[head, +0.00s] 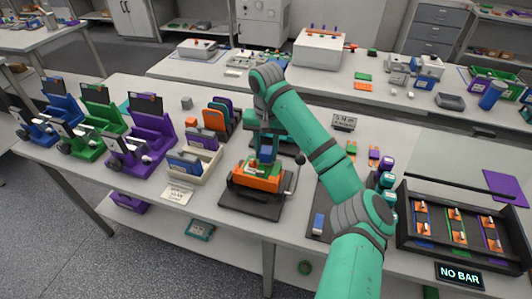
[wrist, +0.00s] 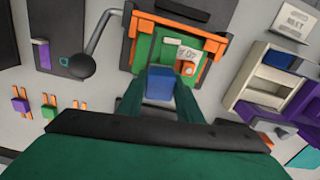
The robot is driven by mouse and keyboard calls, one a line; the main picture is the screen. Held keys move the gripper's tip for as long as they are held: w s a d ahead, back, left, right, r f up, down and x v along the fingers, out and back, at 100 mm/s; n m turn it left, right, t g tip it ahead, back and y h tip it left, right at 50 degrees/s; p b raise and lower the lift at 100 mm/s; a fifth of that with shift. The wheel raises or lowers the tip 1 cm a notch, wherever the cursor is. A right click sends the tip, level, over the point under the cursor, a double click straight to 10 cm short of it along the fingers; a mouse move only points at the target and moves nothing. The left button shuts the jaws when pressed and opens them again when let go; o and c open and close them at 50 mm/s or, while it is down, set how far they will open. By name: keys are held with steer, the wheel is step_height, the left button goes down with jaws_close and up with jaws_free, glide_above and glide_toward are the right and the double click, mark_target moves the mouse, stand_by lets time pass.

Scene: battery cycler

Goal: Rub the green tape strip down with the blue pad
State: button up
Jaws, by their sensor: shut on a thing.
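My gripper (wrist: 160,100) is shut on the blue pad (wrist: 160,83). In the head view the pad (head: 266,154) hangs below my wrist, over the orange and green fixture (head: 257,177). In the wrist view the pad's end is at the near edge of this fixture (wrist: 205,72), which holds a green piece (wrist: 144,52) with a pale label (wrist: 187,53). I cannot tell whether the pad touches it. The green tape strip cannot be told apart from the green piece; the pad and fingers hide part of that area.
A dark tray (head: 458,232) is at the right.

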steer(key=shift+s, duration=0.15)
stand_by(0.4)
steer(key=shift+s+a+f, duration=0.1)
steer(key=shift+s+f, duration=0.1)
steer(key=shift+s, duration=0.3)
steer(key=shift+a, duration=0.1)
steer(key=shift+w, duration=0.1)
steer(key=shift+w+d+r, duration=0.1)
steer(key=shift+w+d, duration=0.1)
steer(key=shift+w, duration=0.4)
steer(key=shift+s, duration=0.1)
steer(key=shift+s+a, duration=0.1)
steer(key=shift+s, duration=0.6)
